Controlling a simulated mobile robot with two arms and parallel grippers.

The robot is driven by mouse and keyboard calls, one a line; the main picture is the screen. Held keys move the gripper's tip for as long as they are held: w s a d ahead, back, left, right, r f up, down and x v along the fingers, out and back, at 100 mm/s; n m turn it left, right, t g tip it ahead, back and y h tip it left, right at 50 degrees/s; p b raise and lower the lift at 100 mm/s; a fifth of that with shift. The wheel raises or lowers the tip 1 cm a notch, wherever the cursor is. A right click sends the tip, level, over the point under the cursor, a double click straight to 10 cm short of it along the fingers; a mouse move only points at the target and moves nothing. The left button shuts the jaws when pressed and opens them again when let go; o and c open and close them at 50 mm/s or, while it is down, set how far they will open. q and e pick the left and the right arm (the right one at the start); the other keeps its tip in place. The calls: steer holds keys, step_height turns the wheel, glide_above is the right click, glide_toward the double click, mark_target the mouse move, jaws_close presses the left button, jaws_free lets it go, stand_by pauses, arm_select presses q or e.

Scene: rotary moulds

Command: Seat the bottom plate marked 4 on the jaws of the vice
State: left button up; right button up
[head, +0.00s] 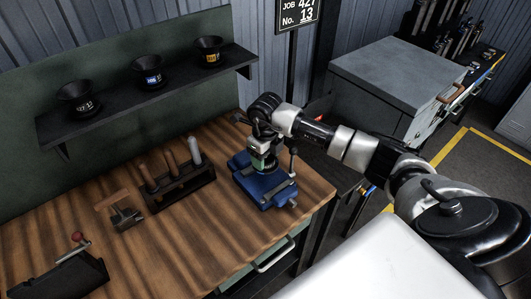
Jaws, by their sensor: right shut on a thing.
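The blue vice (262,190) stands on the wooden bench near its right end, with its handle upright at its right side. My right gripper (263,162) points down directly over the vice jaws. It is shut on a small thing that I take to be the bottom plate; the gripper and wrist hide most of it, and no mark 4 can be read. I cannot tell whether the plate touches the jaws. My left gripper is not in view.
A tool rack (181,187) with several upright handled tools stands left of the vice. A wooden-handled tool (124,212) and a dark block with a red-knobbed lever (73,275) lie further left. A shelf (150,98) above holds three dark cups. The bench front is clear.

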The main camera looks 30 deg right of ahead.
steer(key=b, duration=0.3)
glide_above(265, 179)
steer(key=shift+d+f, duration=0.1)
steer(key=shift+f, duration=2.2)
steer(key=shift+f+b, duration=0.2)
steer(key=shift+b, duration=0.3)
steer(key=shift+f+b, duration=0.65)
steer(key=shift+f, duration=0.15)
steer(key=o, duration=1.2)
steer(key=shift+s, duration=0.1)
